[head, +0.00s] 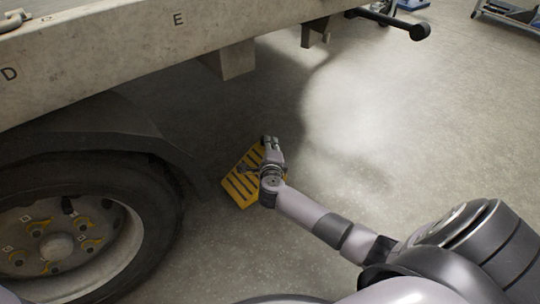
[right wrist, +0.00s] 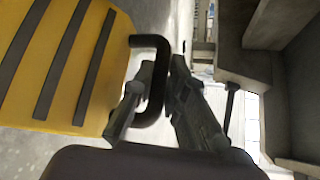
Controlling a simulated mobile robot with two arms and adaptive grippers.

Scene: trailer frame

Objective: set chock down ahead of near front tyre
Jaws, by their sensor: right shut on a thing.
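The yellow chock (head: 240,186) with dark stripes is at the lower middle of the head view, to the right of the near tyre (head: 160,215) with a gap between them. My right gripper (head: 268,150) is at the chock's right side. In the right wrist view the chock (right wrist: 65,60) fills the left, and its black handle (right wrist: 150,42) passes between the fingers of my right gripper (right wrist: 160,100), which is shut on it. I cannot tell whether the chock touches the floor. My left gripper is not in view.
The trailer frame (head: 130,50) runs overhead across the upper left, with a block (head: 232,60) hanging beneath it. A dark mudguard (head: 90,130) covers the tyre's top. The concrete floor (head: 440,130) to the right is clear. A blue-framed cart (head: 510,14) stands at the far right.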

